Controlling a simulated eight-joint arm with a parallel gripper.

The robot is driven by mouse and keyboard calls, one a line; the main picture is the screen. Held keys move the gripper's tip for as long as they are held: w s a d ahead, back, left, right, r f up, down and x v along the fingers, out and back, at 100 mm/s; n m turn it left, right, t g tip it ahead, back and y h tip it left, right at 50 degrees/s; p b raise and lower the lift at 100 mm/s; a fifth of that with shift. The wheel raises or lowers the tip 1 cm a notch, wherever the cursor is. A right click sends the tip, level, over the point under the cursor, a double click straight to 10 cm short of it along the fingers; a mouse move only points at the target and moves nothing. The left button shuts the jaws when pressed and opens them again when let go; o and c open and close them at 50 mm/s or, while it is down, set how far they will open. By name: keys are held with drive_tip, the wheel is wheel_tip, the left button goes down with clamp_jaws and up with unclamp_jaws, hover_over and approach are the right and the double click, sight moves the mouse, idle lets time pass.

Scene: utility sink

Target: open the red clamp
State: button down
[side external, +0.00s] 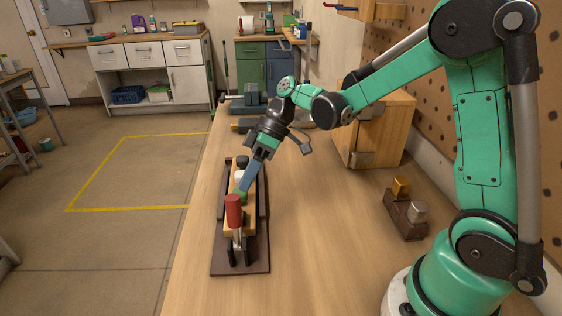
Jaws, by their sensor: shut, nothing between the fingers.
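The red clamp shows as a red cylindrical handle (233,211) standing upright at the near end of a wooden block fixture. The fixture sits on a dark base plate (240,264) near the left edge of the bench. Metal parts of the clamp show just below the red handle. My gripper (245,188) is shut and empty. It points down over the fixture, just behind the red handle. A green part and a white part sit beside the fingertips on the block. I cannot tell whether the fingertips touch anything.
The wooden bench (310,265) is clear in front and to the right of the fixture. A wooden box (385,130) stands at the back right. A small dark holder (406,215) with a gold and a grey block lies at the right. Grey-blue items (248,105) stand at the far end.

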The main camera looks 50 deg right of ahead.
sight(239, 204)
drive_tip(key=shift+s+a+r, duration=0.25)
drive_tip(key=shift+s+a, duration=0.3)
drive_tip(key=shift+a, duration=0.25)
drive_tip(key=shift+s+a+r, duration=0.2)
drive_tip(key=shift+s+a, duration=0.35)
drive_tip(key=shift+a, duration=0.2)
drive_tip(key=shift+s+a+r+t, duration=0.1)
drive_tip(key=shift+s+a+t, duration=0.1)
drive_tip(key=shift+t, duration=0.1)
drive_tip(key=shift+s+a+r+h, duration=0.1)
drive_tip(key=shift+s+h, duration=0.05)
drive_tip(key=shift+h, duration=0.25)
drive_tip(key=shift+s+a+r+n+t+h, duration=0.2)
drive_tip(key=shift+s+a+n+t+h, duration=0.1)
drive_tip(key=shift+s+a+t+h, duration=0.2)
drive_tip(key=shift+s+a+r+n+t+h, duration=0.15)
drive_tip(key=shift+s+a+n+t+h, duration=0.15)
drive_tip(key=shift+s+a+t+h, duration=0.2)
drive_tip(key=s+a+f+n+t+h, duration=0.1)
drive_tip(key=s+a+f+t+h, duration=0.1)
drive_tip(key=s+a, duration=0.3)
drive_tip(key=shift+f+t+h, duration=0.15)
drive_tip(key=shift+t+h, duration=0.45)
drive_tip(key=shift+t, duration=0.1)
drive_tip(key=shift+s+a+f, duration=0.1)
drive_tip(key=shift+s+a, duration=0.1)
